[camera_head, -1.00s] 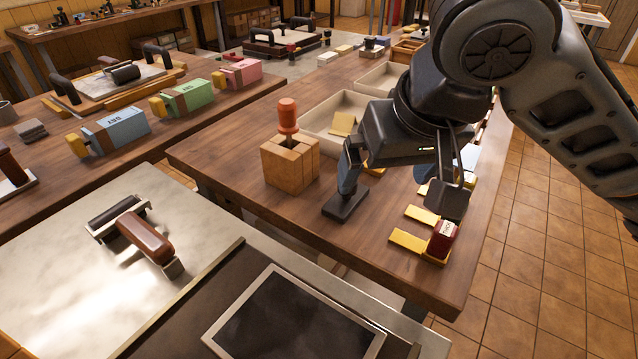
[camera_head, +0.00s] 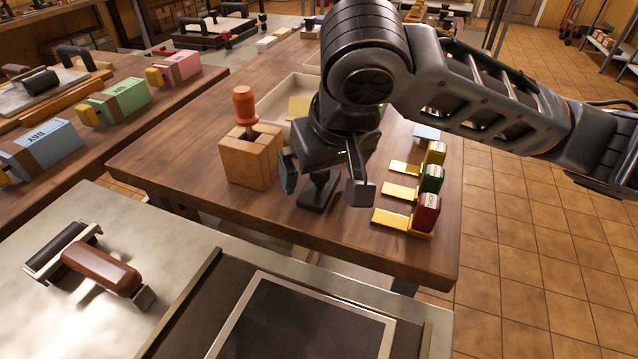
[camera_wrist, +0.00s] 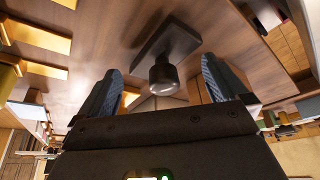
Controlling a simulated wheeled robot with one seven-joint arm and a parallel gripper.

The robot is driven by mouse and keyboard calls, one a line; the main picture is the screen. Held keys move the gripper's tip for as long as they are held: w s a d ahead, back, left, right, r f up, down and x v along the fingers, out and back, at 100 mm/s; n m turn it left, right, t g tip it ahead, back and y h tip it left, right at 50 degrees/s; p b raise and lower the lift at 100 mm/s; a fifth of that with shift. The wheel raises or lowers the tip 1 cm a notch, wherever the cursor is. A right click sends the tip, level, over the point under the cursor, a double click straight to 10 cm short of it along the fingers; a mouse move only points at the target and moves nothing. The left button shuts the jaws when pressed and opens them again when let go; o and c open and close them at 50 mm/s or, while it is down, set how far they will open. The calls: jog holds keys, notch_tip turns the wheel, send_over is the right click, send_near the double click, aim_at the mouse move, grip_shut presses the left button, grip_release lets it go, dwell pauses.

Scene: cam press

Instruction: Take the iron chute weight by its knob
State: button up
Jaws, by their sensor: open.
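The iron chute weight (camera_head: 316,194) is a dark piece with a flat base, standing on the wooden table; my gripper partly covers it in the head view. In the wrist view its dark base plate (camera_wrist: 152,36) and round knob (camera_wrist: 164,75) show between my fingers. My gripper (camera_head: 324,182) is open over the weight, one finger on either side. In the wrist view my gripper (camera_wrist: 163,70) has visible gaps between each finger and the knob, so it holds nothing.
A wooden block with an orange-handled tool (camera_head: 250,150) stands close to the left of my gripper. Yellow holders with coloured stamps, including a red one (camera_head: 427,212), sit to the right. A pale tray (camera_head: 275,103) lies behind. The table's front strip is clear.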

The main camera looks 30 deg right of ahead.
jog(key=shift+w+f, duration=0.1)
jog(key=shift+f, duration=0.15)
jog(key=shift+c, duration=0.5)
grip_shut()
dwell(0.4)
